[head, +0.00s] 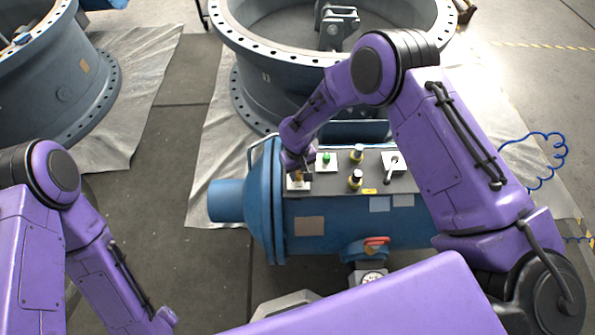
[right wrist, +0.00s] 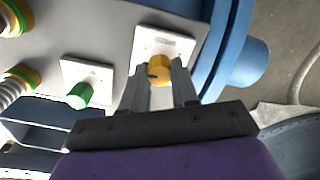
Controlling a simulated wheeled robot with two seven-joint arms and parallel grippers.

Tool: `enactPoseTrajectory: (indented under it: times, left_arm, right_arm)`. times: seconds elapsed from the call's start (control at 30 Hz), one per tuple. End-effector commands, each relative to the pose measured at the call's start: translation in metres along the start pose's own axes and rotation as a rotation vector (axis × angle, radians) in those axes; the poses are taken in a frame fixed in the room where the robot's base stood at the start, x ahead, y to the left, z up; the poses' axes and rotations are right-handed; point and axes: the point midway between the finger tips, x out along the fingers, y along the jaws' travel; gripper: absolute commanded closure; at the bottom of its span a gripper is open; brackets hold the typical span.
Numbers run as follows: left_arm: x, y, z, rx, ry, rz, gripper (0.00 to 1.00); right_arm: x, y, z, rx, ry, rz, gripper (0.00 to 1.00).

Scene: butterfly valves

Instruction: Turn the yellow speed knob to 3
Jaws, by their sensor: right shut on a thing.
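The yellow speed knob (right wrist: 159,70) sits on a white plate (right wrist: 172,42) at one end of the panel in the right wrist view. In the head view the knob (head: 298,176) shows small at the panel's left end, partly covered by my right gripper. My right gripper (right wrist: 165,88) is shut on the knob, one finger on each side. It also shows in the head view (head: 298,168), reaching down to the panel. A dark mark shows on the knob's side; the numbers on the plate are too small to read. My left gripper is outside the head view; only its arm shows.
A green knob (head: 326,158) on its own plate is close beside my right gripper. The panel tops a blue cylinder (head: 340,220) with a red-handled valve (head: 377,241). Large flanged rings stand behind.

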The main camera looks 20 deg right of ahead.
Motion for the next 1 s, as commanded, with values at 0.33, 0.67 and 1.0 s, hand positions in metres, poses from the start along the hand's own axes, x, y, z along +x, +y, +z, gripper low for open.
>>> enactPoseTrajectory:
  times: [0.33,0.67,1.0]
  left_arm:
    - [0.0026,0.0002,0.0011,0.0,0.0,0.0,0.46]
    - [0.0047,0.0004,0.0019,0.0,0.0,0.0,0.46]
    - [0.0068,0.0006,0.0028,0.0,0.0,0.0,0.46]
  right_arm:
    - [-0.0001,0.0002,-0.0004,-0.327,0.001,0.0,1.0]
    - [-0.0004,0.0002,-0.0006,-0.641,0.001,0.0,1.0]
    - [-0.0005,0.0005,-0.0009,-0.961,0.003,0.001,1.0]
